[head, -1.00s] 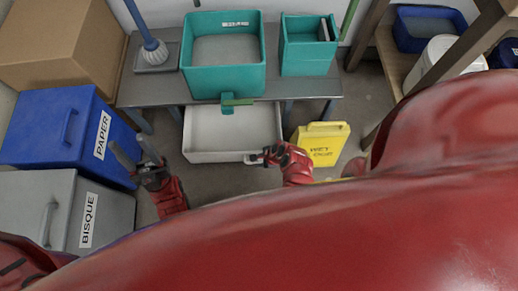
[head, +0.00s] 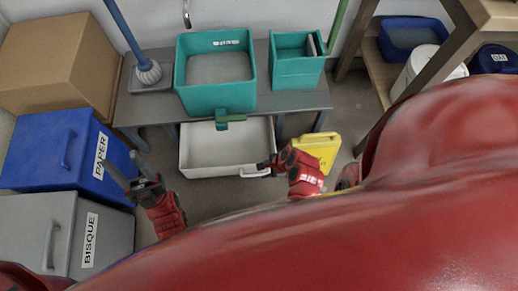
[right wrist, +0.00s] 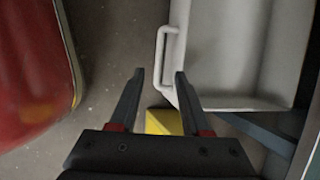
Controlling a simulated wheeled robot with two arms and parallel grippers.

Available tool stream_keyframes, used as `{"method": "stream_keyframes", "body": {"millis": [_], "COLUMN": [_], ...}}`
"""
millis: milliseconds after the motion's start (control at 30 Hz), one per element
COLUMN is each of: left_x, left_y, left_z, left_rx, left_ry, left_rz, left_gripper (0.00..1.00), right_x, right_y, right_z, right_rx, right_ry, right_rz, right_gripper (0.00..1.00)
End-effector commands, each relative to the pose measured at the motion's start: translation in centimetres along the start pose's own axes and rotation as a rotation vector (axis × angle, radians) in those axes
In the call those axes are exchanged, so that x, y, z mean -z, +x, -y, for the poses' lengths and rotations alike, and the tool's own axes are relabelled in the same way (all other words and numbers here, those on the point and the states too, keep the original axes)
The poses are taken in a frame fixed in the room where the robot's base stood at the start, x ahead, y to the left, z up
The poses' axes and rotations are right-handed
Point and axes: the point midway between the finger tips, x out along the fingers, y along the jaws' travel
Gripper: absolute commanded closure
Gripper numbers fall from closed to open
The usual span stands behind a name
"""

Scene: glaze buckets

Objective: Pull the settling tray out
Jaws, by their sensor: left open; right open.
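The settling tray (head: 215,152), pale grey and open-topped, juts out from under the grey bench. Its handle (head: 255,173) is on the front wall, towards the right. My right gripper (head: 264,165) is open beside the right end of the handle. In the right wrist view the handle (right wrist: 160,55) lines up between and beyond the open fingertips (right wrist: 159,75), with nothing gripped; whether they touch it I cannot tell. The tray's inside (right wrist: 240,50) shows empty there. My left gripper (head: 125,168) is open and empty, left of the tray, near the blue PAPER bin.
A yellow container (head: 318,148) stands right of the tray. The blue PAPER bin (head: 50,150) and grey BISQUE bin (head: 35,215) are on the left. Floor in front of the tray is clear.

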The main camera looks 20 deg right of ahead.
Motion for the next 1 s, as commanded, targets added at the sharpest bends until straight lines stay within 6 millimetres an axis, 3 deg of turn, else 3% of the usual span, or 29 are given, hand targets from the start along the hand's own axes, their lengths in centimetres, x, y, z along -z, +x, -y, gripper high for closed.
{"method": "stream_keyframes", "body": {"millis": [100, 333, 1000], "left_x": [0.1, 0.2, 0.2], "left_y": [0.9, 1.4, 1.5], "left_z": [0.0, 0.1, 0.1], "left_rx": [0.000, 0.000, 0.000], "left_ry": [0.000, 0.000, 0.000], "left_rz": [0.000, 0.000, 0.000], "left_gripper": [0.50, 0.50, 0.50], "right_x": [0.0, 0.0, 0.0], "right_y": [-3.0, -6.2, -6.9], "right_z": [0.2, 0.0, 0.0], "right_rx": [0.006, 0.002, 0.000], "right_ry": [0.001, 0.002, -0.001], "right_rz": [-0.002, -0.001, -0.001], "right_gripper": [0.53, 0.53, 0.53]}}
